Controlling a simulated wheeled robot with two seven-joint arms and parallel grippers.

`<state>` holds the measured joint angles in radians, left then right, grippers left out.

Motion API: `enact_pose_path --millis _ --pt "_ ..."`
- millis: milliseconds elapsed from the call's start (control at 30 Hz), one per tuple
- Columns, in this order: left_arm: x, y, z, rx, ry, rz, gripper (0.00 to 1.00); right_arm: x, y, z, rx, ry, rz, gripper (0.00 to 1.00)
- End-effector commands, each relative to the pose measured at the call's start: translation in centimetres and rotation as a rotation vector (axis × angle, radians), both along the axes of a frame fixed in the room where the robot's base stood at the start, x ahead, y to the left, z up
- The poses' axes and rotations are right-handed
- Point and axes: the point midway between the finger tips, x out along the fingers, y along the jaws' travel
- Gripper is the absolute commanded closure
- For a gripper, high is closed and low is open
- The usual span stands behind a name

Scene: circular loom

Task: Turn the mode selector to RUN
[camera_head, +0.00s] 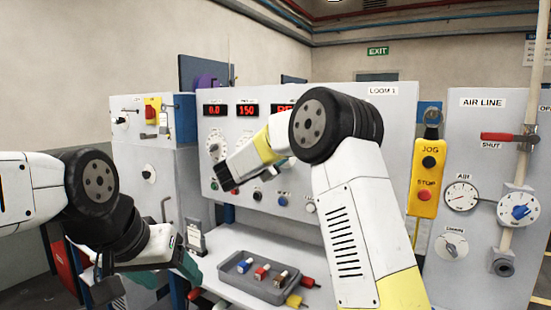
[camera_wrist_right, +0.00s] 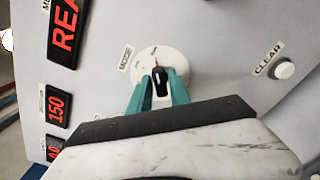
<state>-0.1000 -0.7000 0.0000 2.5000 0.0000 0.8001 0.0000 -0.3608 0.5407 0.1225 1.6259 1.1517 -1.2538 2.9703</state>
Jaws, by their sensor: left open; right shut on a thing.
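The mode selector is a black knob (camera_wrist_right: 159,76) on a white round dial (camera_wrist_right: 172,62), beside a MODE label (camera_wrist_right: 126,58) in the right wrist view. A red line shows at its upper end; the position words are too small to read. My right gripper (camera_wrist_right: 160,92) has its two teal fingers around the knob, one on each side, shut on it. In the head view my right arm covers the selector. My left gripper (camera_head: 187,265) is open and empty at the lower left, in front of the machine and away from the panel.
The panel carries red displays (camera_head: 247,110), a CLEAR button (camera_wrist_right: 283,68) and other knobs and buttons. A grey tray (camera_head: 236,279) with small parts stands on the white shelf below. A yellow JOG/STOP pendant (camera_head: 426,177) hangs right of the panel, near the AIR LINE board (camera_head: 470,137).

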Motion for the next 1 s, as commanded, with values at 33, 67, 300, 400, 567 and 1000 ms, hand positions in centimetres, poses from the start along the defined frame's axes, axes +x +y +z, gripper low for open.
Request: enact_pose_path --millis 33,67,300,400,567,1000 --pt "0.0 0.0 0.0 0.000 0.000 0.000 0.31 0.0 0.0 0.0 0.006 -0.002 0.000 0.75" --pt "0.0 0.0 0.0 0.000 0.000 0.000 0.31 0.0 0.0 0.0 0.004 -0.002 0.001 0.69" --pt "0.0 0.0 0.0 0.000 0.000 0.000 0.31 0.0 0.0 0.0 0.002 -0.001 0.000 0.64" --pt "0.0 0.0 0.0 0.000 0.000 0.000 0.31 -0.1 0.1 0.0 0.001 -0.001 0.000 0.64" --pt "0.0 0.0 0.0 0.000 0.000 0.000 0.31 -1.5 1.2 0.0 0.000 0.000 0.003 0.64" --pt "0.0 0.0 0.0 0.000 0.000 0.000 0.31 -5.7 4.0 0.0 0.000 0.000 0.000 0.64"
